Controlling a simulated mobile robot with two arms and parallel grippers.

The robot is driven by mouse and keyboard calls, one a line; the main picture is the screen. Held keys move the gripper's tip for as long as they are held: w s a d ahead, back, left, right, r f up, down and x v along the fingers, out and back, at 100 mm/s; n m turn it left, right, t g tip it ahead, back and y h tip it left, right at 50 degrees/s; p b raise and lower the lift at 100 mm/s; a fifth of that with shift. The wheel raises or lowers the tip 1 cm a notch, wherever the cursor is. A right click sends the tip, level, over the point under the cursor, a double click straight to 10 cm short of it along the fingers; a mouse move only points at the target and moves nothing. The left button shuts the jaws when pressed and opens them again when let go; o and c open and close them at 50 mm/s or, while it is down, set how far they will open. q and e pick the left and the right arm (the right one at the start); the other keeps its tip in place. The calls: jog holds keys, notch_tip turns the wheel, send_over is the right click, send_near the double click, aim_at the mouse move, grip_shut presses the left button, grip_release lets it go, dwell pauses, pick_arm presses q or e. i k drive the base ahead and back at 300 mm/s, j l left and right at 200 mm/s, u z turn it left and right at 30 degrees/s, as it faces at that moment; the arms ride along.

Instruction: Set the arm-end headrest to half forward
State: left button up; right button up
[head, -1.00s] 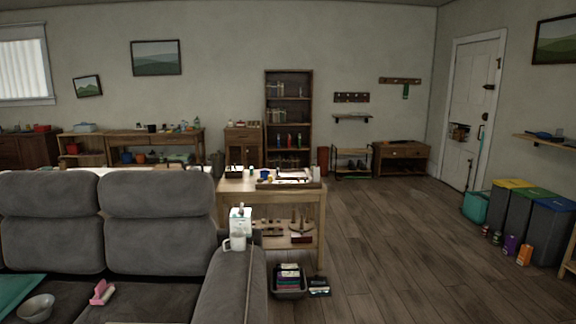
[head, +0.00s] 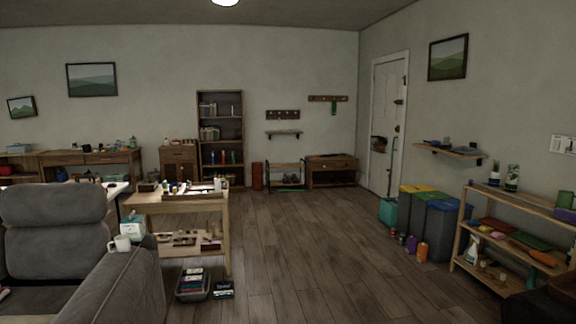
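The grey sofa (head: 110,285) is at the lower left, its right arm nearest the middle. The headrest at the arm end (head: 54,204) stands upright-looking above the back cushion; its exact tilt is hard to tell from here. The sofa's other headrest is out of view. A white mug (head: 121,243) sits on the sofa arm, with a white and teal box (head: 133,228) just behind it. Neither of my grippers is in view.
A wooden table (head: 180,205) with small items stands behind the sofa. A dark bin of packets (head: 193,285) is on the floor beside the sofa arm. Bins (head: 440,232) and a wooden shelf (head: 500,255) line the right. The central floor (head: 310,250) is clear.

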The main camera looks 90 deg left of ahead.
aim_at(38, 204)
jog(key=i+j+u, duration=0.2)
jog(key=u, duration=0.25)
jog(key=i+u, duration=0.85)
jog(key=i+l+u, duration=0.1)
jog(key=u, duration=0.3)
jog(key=i+l+u, duration=0.25)
jog(key=i+u, duration=0.2)
jog(key=i+j+u, duration=0.25)
jog(key=i+u, duration=0.15)
jog(key=i+j+u, duration=0.1)
jog(key=i+u, duration=0.3)
jog(key=i, duration=0.15)
jog(key=i+u, duration=0.4)
jog(key=i+l+u, duration=0.2)
jog(key=i+u, duration=0.2)
jog(key=i, duration=0.15)
